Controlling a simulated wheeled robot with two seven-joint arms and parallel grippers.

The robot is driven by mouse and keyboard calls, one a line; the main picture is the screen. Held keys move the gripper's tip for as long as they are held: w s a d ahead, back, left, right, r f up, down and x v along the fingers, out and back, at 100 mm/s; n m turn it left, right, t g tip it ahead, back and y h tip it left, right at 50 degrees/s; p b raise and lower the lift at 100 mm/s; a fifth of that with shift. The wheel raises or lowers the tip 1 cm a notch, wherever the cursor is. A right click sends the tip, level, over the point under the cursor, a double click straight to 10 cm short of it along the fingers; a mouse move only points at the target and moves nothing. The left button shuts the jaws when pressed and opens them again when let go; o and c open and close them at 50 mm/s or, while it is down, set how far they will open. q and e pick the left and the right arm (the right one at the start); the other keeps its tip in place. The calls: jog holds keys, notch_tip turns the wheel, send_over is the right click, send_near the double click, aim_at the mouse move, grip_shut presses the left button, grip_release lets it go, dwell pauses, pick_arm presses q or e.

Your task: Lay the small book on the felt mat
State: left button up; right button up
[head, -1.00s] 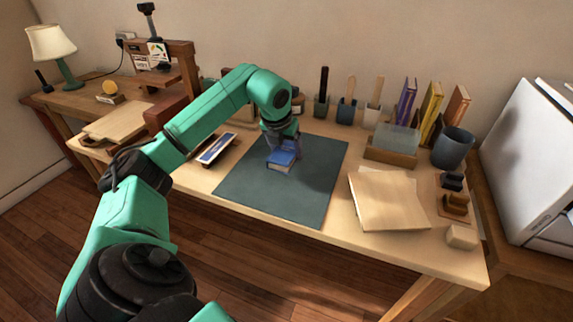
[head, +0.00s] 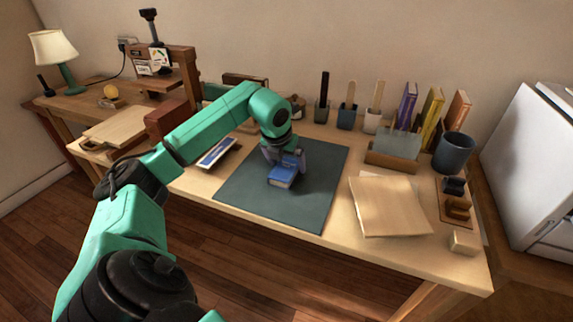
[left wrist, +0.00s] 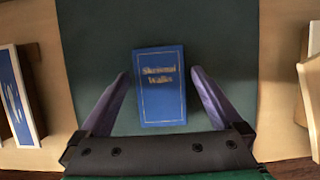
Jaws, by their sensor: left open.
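The small blue book (head: 283,177) with gold lettering lies flat, cover up, on the dark green felt mat (head: 300,210), around its middle. In the left wrist view the book (left wrist: 160,88) sits between the two fingers of my left gripper (left wrist: 157,82). A gap shows on each side of the book, so the fingers are open and apart from it. In the head view my left gripper (head: 285,157) hangs low over the book and hides its far part. My right gripper is not in view.
A framed blue-and-white piece (head: 216,152) lies left of the mat. Cream folders (head: 390,205) lie to its right, with a wooden stamp rack (head: 456,207) beyond. Pots with tools (head: 347,117), upright books (head: 431,112) and a dark cup (head: 453,152) line the back. The mat's front part is clear.

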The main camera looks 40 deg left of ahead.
pick_arm(q)
jog(key=p+v, duration=0.1)
jog(key=v, duration=1)
